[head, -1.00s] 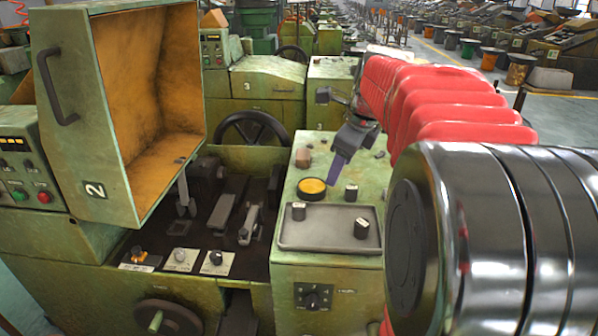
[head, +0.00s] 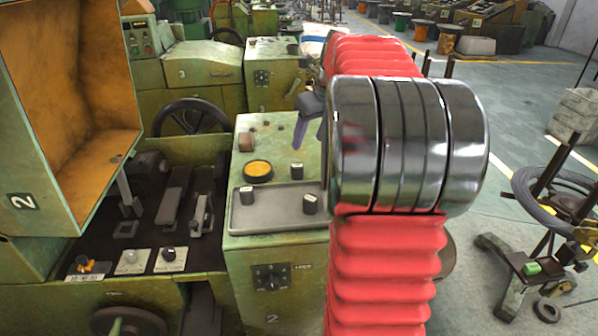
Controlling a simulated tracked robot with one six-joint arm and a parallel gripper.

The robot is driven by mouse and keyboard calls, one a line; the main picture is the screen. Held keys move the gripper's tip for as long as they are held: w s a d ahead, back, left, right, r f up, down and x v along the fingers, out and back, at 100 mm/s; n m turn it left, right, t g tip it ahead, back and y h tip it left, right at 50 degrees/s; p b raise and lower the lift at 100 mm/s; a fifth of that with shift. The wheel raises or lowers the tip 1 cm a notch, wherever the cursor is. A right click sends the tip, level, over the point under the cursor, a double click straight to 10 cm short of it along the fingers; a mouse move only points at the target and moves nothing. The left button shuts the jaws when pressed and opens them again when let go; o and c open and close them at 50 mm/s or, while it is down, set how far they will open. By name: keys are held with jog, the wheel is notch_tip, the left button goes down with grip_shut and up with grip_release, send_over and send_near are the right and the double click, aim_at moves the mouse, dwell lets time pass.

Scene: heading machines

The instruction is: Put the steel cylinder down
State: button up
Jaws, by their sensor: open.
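Three small dark cylinders with pale tops stand on the green machine's top: one (head: 247,195) at the tray's left, one (head: 310,203) at its right, one (head: 297,170) just behind the tray. A brown cylinder (head: 246,141) stands farther back. I cannot tell which of these is the steel cylinder. My gripper (head: 309,136) is open, its bluish fingers pointing down behind the cylinder at the back of the tray. I see nothing between the fingers, but my own arm hides part of the right side.
An open orange-lined hood (head: 70,95) rises at left above the dark machine bed. A black handwheel (head: 189,120) stands behind. A wire-coil stand (head: 560,210) is at right.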

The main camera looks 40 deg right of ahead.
send_over(299, 167)
jog(key=s, duration=0.2)
notch_tip(299, 167, down, 7)
jog(key=shift+x, duration=2.6)
jog(key=shift+a, duration=0.15)
jog(key=shift+s, duration=0.1)
jog(key=shift+c, duration=0.3)
grip_shut()
